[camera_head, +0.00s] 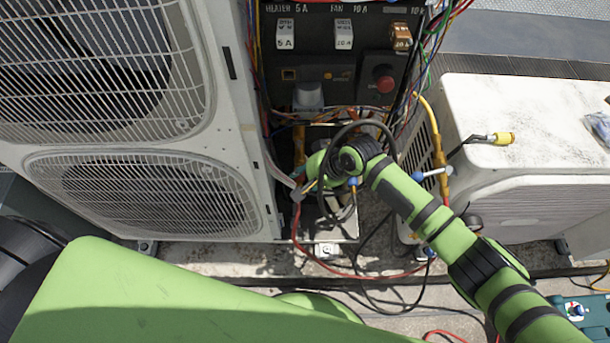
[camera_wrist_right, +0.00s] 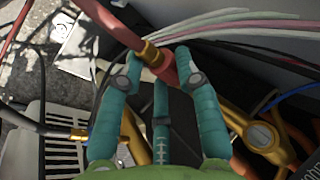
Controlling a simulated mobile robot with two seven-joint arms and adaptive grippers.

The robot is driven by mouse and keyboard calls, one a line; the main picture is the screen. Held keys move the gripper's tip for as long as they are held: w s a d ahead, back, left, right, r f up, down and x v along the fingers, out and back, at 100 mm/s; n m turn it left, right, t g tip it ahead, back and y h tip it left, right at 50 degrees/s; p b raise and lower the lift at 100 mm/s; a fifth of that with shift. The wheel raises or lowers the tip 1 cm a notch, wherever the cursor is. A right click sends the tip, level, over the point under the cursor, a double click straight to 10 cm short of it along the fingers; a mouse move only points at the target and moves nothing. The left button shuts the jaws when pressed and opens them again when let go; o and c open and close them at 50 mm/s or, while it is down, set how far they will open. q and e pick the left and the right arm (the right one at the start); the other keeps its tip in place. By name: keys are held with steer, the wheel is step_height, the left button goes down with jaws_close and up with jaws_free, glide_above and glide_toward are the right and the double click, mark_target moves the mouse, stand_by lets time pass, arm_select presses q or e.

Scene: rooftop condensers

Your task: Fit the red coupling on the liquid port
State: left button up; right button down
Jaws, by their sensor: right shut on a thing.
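The red coupling (camera_wrist_right: 168,72), with a brass end (camera_wrist_right: 150,52), shows in the right wrist view between the teal fingertips of my right gripper (camera_wrist_right: 160,62), which is shut on it. A red hose (camera_wrist_right: 108,20) runs from it to the upper left. A brass valve body (camera_wrist_right: 262,137) lies to the right of the fingers, apart from the coupling; I cannot tell whether it holds the liquid port. My left gripper is not in view.
A large grilled condenser (camera_head: 232,130) stands left, a smaller white unit (camera_head: 530,105) right. A yellow coupling (camera_head: 503,138) lies on the white unit. A control panel (camera_head: 340,65) with loose wires is behind. A red hose (camera_head: 330,265) loops below.

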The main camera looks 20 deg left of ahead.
steer(key=shift+w+a+b, duration=0.15)
steer(key=shift+w+b, duration=0.15)
steer(key=shift+w, duration=0.2)
stand_by(0.4)
steer(key=c, duration=0.8)
jaws_free()
steer(key=shift+s+r+p, duration=0.2)
steer(key=shift+s+p, duration=0.4)
steer(key=shift+p, duration=0.35)
steer(key=s+d+p, duration=0.2)
steer(key=s+p, duration=0.4)
steer(key=shift+f, duration=0.2)
